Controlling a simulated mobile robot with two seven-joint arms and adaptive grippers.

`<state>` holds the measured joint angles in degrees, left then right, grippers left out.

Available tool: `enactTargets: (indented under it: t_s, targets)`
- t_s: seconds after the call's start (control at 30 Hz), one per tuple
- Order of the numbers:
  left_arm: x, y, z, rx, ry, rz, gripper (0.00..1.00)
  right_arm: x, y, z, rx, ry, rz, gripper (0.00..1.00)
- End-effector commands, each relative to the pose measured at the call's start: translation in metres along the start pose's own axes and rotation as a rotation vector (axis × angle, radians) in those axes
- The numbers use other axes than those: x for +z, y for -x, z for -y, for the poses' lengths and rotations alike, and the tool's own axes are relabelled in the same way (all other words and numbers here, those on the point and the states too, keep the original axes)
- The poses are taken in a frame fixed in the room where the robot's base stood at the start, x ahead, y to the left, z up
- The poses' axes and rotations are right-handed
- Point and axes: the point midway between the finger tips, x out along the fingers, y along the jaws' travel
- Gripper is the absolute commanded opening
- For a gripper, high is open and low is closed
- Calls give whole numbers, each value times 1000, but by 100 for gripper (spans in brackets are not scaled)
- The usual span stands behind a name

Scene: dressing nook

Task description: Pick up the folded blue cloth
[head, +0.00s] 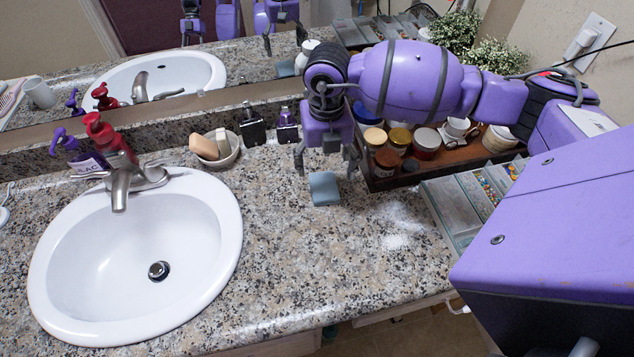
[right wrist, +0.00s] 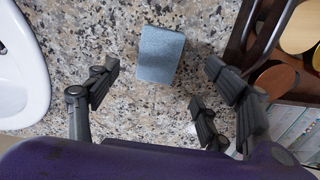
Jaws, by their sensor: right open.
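In the right wrist view the cloth (right wrist: 160,55) is a small grey-blue rectangle beyond the fingertips, between the lines of the fingers. My right gripper (head: 326,160) hangs over the counter just behind and above the cloth, fingers apart. In the right wrist view its open fingers (right wrist: 160,88) have nothing between them, and the cloth looks untouched. My left gripper does not show, except possibly as a reflection in the mirror.
The wooden tray (head: 412,178) with jars and cups stands close to the right of my gripper. A compartment box (head: 452,212) is in front of it. A white sink (head: 100,240), a soap dish (head: 228,160) and dark bottles (head: 252,130) are to the left. The counter before the cloth is clear.

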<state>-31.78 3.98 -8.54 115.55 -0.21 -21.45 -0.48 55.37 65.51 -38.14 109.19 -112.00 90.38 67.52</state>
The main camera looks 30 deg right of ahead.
Motion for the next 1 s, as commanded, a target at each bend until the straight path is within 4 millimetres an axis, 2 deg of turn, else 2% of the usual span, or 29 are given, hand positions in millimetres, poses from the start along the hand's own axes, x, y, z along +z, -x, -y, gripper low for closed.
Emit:
enactTargets:
  t_s: [0.27, 0.53, 0.77, 1.0]
  targets:
    - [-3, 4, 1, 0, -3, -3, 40, -1, -24, -1, 3, 0, 1, 73]
    - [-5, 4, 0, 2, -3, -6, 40, -2, -62, -2, 3, 0, 0, 73]
    - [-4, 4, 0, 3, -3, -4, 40, -2, -66, -2, 2, 1, 2, 73]
    - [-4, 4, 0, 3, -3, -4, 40, -2, -66, -2, 2, 1, 2, 43]
